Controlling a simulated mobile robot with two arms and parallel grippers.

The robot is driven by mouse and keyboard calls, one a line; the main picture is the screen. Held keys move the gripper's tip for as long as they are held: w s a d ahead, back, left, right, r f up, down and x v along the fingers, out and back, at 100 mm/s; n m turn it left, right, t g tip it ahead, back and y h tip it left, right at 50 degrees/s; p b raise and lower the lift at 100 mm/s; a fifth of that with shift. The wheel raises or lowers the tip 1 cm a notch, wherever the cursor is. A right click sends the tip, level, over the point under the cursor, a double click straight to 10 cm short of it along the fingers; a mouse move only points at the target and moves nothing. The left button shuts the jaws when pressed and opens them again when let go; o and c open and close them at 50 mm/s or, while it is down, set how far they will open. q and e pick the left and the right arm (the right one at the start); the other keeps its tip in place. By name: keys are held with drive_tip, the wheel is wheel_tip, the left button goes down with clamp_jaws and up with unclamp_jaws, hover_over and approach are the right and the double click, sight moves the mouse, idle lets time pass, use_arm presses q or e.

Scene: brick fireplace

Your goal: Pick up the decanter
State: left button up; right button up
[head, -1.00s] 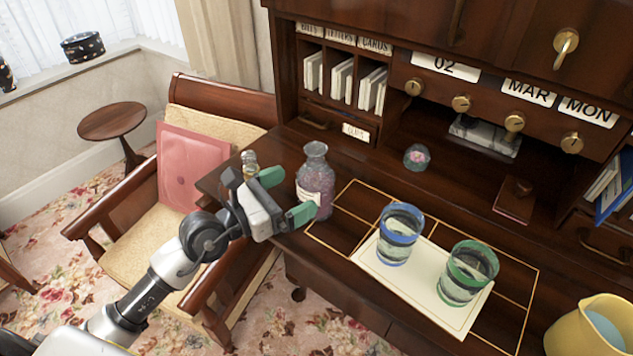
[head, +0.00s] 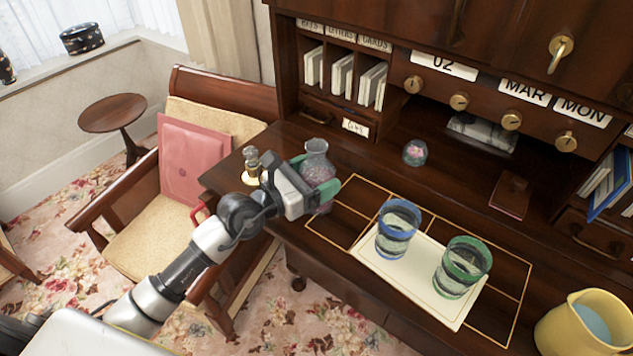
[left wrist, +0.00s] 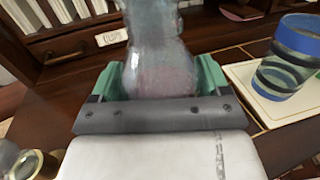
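The decanter (head: 317,158) is a clear glass bottle with purplish contents, standing upright at the left part of the dark wooden desk. In the head view its lower body is mostly hidden behind my left gripper (head: 312,177). In the left wrist view the decanter (left wrist: 158,55) rises between the two green fingers of the left gripper (left wrist: 158,82), one on each side. The fingers are spread wide around its body. Whether either finger touches the glass is hard to tell. My right gripper is not in view.
A small stoppered bottle (head: 252,163) stands just left of the gripper. A blue-rimmed glass (head: 397,230) and a green-rimmed glass (head: 462,268) stand on a cream card (head: 405,283) to the right. A yellow jug (head: 567,325) is farther right. Letter slots (head: 343,75) rise behind.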

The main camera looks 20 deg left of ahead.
use_arm(q)
drive_tip(key=shift+r, duration=0.1)
drive_tip(key=c, duration=0.7)
